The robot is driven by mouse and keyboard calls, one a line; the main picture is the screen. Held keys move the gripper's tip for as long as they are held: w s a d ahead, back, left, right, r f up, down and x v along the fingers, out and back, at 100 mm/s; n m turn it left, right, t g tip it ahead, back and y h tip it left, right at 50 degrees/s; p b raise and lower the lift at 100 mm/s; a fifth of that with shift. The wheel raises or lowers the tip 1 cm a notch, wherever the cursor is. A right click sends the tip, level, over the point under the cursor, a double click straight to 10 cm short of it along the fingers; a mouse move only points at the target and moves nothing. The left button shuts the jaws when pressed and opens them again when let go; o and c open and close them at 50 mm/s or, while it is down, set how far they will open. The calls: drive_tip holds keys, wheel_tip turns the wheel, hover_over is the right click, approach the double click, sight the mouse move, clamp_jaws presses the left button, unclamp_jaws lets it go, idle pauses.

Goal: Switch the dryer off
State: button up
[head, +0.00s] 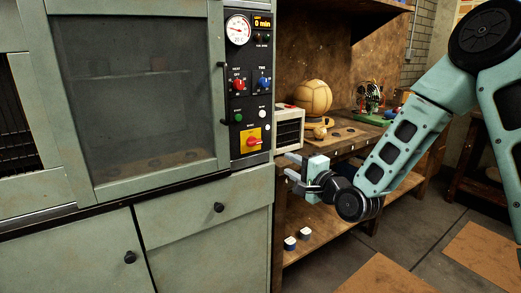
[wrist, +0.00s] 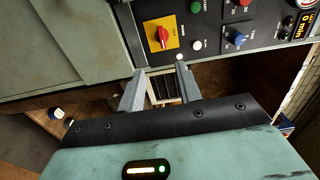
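The dryer (head: 140,90) is a green cabinet with a glass door and a black control panel (head: 237,105) on its right side. A red rotary switch (head: 253,142) sits on a yellow plate low on the panel, its handle lying roughly level. The switch also shows near the top of the wrist view (wrist: 162,37). A display (head: 262,22) reads 0 min. A red knob (head: 239,86) and a blue knob (head: 264,84) sit higher. My gripper (head: 290,166) is open and empty, right of and slightly below the switch, apart from it. Its spread fingers show in the wrist view (wrist: 160,72).
A wooden bench (head: 345,143) right of the dryer holds a white vented box (head: 289,128), a large leather ball (head: 313,97) and a small ball (head: 319,132). Two small blue-and-white items (head: 290,243) sit on the lower shelf. The floor in front is open.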

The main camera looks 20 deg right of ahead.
sight(256, 144)
drive_tip(key=p+x, duration=0.1)
drive_tip(key=x, duration=1.6)
drive_tip(key=shift+w+d+r+p, duration=0.1)
drive_tip(key=shift+w+r+p, duration=0.15)
drive_tip(key=shift+p, duration=0.15)
clamp_jaws()
